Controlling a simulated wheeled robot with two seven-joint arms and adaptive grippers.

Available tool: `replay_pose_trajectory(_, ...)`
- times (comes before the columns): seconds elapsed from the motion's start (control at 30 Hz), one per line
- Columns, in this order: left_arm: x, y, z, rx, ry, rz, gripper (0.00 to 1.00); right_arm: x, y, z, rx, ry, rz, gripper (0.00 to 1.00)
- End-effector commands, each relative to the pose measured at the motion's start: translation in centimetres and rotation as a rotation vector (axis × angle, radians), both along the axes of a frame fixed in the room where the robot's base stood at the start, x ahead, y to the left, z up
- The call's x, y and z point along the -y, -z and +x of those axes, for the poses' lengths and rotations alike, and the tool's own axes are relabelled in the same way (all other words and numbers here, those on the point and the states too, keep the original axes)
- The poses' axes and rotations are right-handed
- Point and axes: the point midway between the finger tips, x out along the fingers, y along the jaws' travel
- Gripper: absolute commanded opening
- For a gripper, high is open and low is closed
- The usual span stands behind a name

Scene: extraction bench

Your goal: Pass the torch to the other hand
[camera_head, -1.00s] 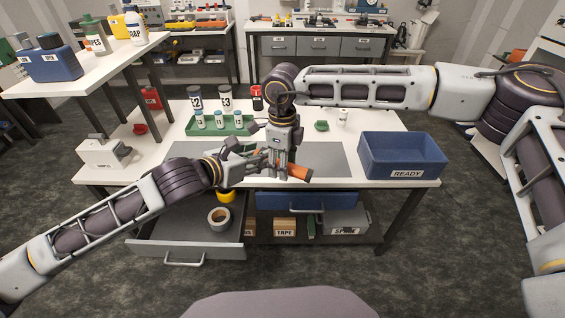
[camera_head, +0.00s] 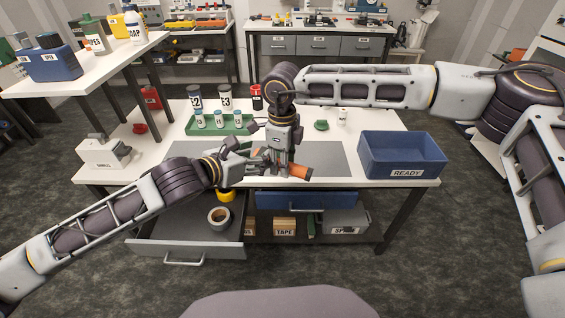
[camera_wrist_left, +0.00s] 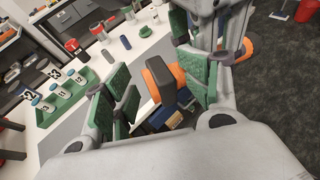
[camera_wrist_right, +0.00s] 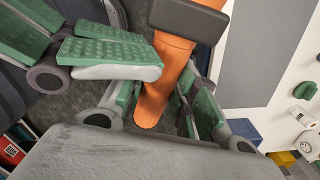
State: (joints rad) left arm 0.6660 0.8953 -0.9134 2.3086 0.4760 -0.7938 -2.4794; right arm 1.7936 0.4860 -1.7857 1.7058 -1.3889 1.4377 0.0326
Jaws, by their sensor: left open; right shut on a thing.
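An orange torch with a dark part near one end (camera_head: 299,172) lies roughly level above the front of the bench mat. My right gripper (camera_head: 282,160) points down and is shut around its orange body, which also shows in the right wrist view (camera_wrist_right: 168,72). My left gripper (camera_head: 262,163) comes in from the left and is open near the torch's left end. In the left wrist view the torch's dark and orange end (camera_wrist_left: 161,80) stands between the green pads, with a visible gap on the left. The left fingers hide part of that end in the head view.
A blue READY bin (camera_head: 401,157) stands right on the bench. A green rack with several bottles (camera_head: 219,127) stands at the back left. An open grey drawer (camera_head: 187,247) holding a tape roll (camera_head: 218,217) juts out below the left arm. The grey mat (camera_head: 325,157) is otherwise clear.

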Motion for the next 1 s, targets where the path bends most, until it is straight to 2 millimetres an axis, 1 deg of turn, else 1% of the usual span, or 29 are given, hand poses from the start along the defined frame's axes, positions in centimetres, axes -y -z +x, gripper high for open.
replay_pose_trajectory(0.27, -0.6, -0.5, -0.9, 0.000, 0.003, -0.002, 0.61, 0.0, 0.0, 0.1, 0.002, 0.001, 0.001, 0.01)
replay_pose_trajectory(1.0, -3.8, -2.3, -4.3, 0.000, -0.001, 0.002, 0.61, 0.0, 0.0, 0.0, 0.001, 0.001, 0.001, 0.01)
